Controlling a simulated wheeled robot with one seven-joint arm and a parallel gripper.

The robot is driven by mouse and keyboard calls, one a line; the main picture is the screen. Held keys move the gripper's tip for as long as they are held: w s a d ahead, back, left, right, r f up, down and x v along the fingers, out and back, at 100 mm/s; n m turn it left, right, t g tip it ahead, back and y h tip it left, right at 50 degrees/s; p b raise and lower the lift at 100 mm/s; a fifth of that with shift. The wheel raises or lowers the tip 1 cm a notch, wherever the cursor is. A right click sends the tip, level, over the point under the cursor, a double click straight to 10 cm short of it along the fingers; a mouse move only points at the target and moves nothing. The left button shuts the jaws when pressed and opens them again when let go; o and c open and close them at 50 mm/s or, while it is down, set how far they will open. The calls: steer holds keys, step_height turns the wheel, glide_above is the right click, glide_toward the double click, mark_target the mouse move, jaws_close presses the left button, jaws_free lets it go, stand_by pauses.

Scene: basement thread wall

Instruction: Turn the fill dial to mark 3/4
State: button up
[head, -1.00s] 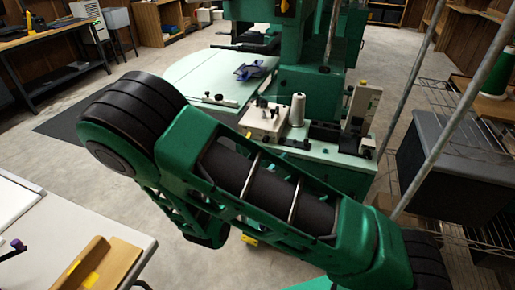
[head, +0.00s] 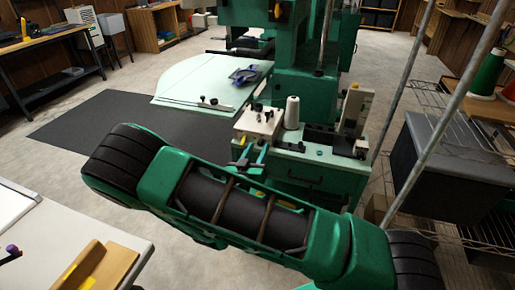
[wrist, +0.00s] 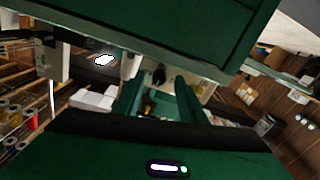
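A cream box with small black knobs (head: 258,122) sits on the left of the green machine bench, beside a white thread cone (head: 292,112). I cannot tell which small part is the fill dial, and no 3/4 mark is readable. My gripper (head: 250,160) shows small in the head view, just in front of and below the cream box, partly hidden by my arm. In the wrist view its two green fingers (wrist: 158,92) stand apart with nothing held between them. Small dark and yellow parts show beyond the fingers, too small to name.
A pale round-edged table (head: 205,85) with a blue tool lies behind left. A grey bin (head: 445,165) and slanted metal poles stand right. A white table (head: 75,235) is at the front left. Open floor with a dark mat (head: 90,125) lies left.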

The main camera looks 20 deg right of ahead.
steer(key=shift+x, duration=1)
jaws_close()
steer(key=shift+n, duration=0.7)
steer(key=shift+a, duration=0.1)
jaws_free()
